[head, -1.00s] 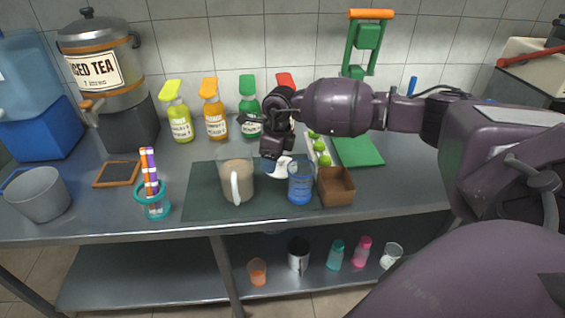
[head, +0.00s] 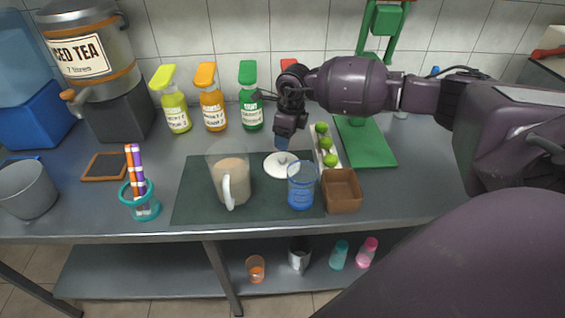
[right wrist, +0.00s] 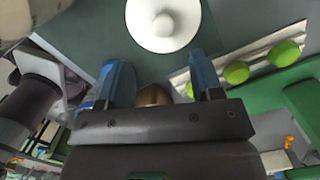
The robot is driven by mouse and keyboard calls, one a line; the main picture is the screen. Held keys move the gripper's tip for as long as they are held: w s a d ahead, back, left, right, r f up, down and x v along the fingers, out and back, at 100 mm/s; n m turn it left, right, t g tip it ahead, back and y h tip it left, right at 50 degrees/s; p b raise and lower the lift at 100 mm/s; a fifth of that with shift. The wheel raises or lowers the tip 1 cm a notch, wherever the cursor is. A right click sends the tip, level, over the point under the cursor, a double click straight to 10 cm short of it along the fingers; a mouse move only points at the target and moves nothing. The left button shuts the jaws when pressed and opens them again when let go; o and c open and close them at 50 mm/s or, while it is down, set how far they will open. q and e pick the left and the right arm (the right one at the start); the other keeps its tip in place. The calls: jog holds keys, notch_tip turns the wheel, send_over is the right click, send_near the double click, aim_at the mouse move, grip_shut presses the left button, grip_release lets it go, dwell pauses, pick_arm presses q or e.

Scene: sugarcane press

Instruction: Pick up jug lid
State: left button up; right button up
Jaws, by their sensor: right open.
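The jug lid (head: 276,165) is a white disc with a central knob. It lies on the dark mat behind the blue cup and right of the jug (head: 231,183), which holds a tan drink. My right gripper (head: 283,143) is just above the lid, pointing down. In the right wrist view the lid (right wrist: 163,22) shows beyond the two blue fingertips of my open right gripper (right wrist: 158,75), with nothing between them. My left gripper is not in view.
A blue clear cup (head: 301,187) and a brown box (head: 342,192) stand in front of and to the right of the lid. A white tray of limes (head: 328,147) is close on the right. Several syrup bottles (head: 211,103) stand behind. The counter's left middle is partly clear.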

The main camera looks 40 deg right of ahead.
aim_at(282, 156)
jog(key=f, duration=0.3)
jog(key=w+f, duration=0.1)
jog(key=f, duration=0.1)
jog(key=f+b, duration=0.1)
jog(key=f, duration=0.2)
jog(key=shift+w+a+f, duration=0.15)
jog(key=shift+f, duration=0.2)
jog(key=c, duration=1)
jog(key=shift+o, duration=0.2)
jog(key=shift+r, duration=0.15)
